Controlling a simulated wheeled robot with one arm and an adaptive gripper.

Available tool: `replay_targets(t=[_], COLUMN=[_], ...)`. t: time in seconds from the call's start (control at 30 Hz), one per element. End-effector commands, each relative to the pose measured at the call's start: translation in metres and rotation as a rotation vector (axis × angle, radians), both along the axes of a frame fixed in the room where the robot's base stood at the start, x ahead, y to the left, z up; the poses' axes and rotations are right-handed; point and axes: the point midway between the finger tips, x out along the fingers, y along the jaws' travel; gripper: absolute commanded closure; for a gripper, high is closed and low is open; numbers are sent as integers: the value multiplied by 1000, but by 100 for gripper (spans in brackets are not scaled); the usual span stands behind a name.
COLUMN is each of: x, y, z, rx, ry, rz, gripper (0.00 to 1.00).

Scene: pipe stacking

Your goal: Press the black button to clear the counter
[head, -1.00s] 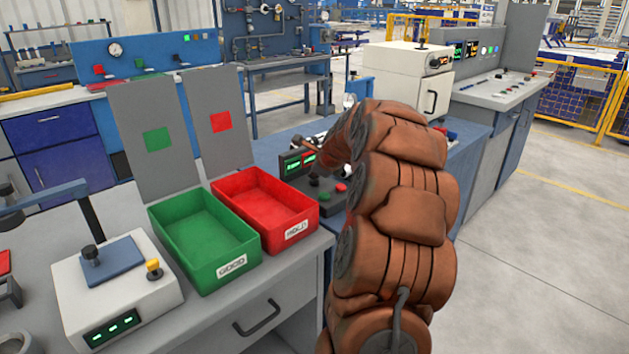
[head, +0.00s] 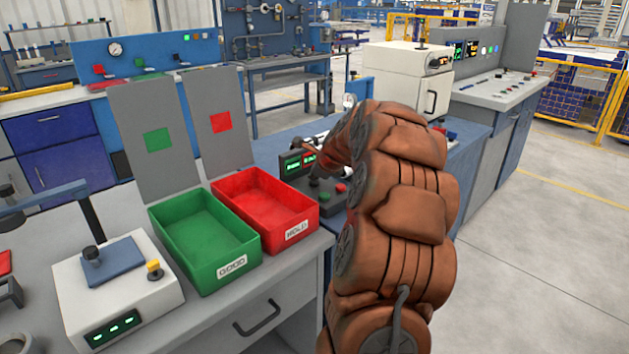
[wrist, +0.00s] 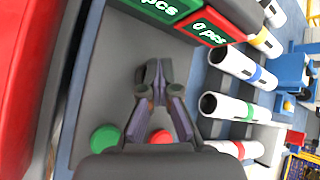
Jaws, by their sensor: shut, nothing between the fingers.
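The grey counter box (head: 296,187) stands on the blue bench beyond the red bin, with lit green and red displays. In the wrist view its face (wrist: 115,75) shows a green button (wrist: 106,138), a red button (wrist: 160,137) and a green display (wrist: 160,10) beside a red display reading "0 pcs" (wrist: 210,27). My gripper (wrist: 152,75) is shut and empty, its fingertips over the box face between the buttons and the displays. I cannot make out the black button in the wrist view; the fingers may cover it. Contact cannot be told.
The green GOOD bin (head: 205,278) and red HOLD bin (head: 300,230) stand empty on the near bench. White pipes with coloured bands (wrist: 238,68) lie close to the right of the counter box in the wrist view. A white device (head: 110,300) stands front left.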

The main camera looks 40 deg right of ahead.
Motion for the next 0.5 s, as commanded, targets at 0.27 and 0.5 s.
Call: replay_targets(t=[0.27,0.5], x=[0,0], y=[0,0], z=[14,16], rx=[1,0], ry=[1,0], rz=[1,0], gripper=[100,100])
